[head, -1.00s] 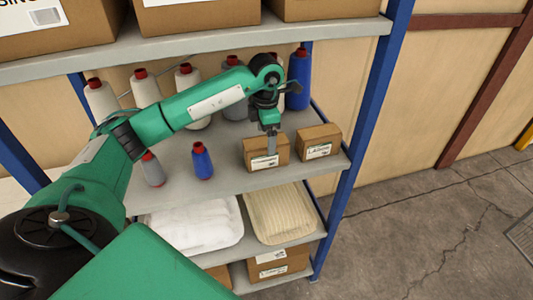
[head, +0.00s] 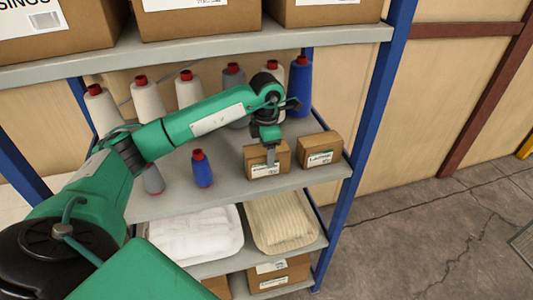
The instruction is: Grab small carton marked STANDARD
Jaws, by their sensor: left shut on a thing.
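A small brown carton (head: 255,163) with a white label stands on the middle shelf (head: 225,195) near its front edge; the label print is too small to read surely. My left gripper (head: 271,158) reaches down from above and is shut on this carton, with a finger over its front face. A second small carton (head: 319,148), its label seeming to read LARGE, stands just to the right, apart from the first. My right gripper is not in view.
Several thread cones stand behind and left, including a blue cone (head: 299,85) and a small blue spool (head: 201,170). Large boxes (head: 195,20) sit on the upper shelf above my arm. Trays of white (head: 195,235) and cream material lie below. A blue post (head: 362,130) bounds the right.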

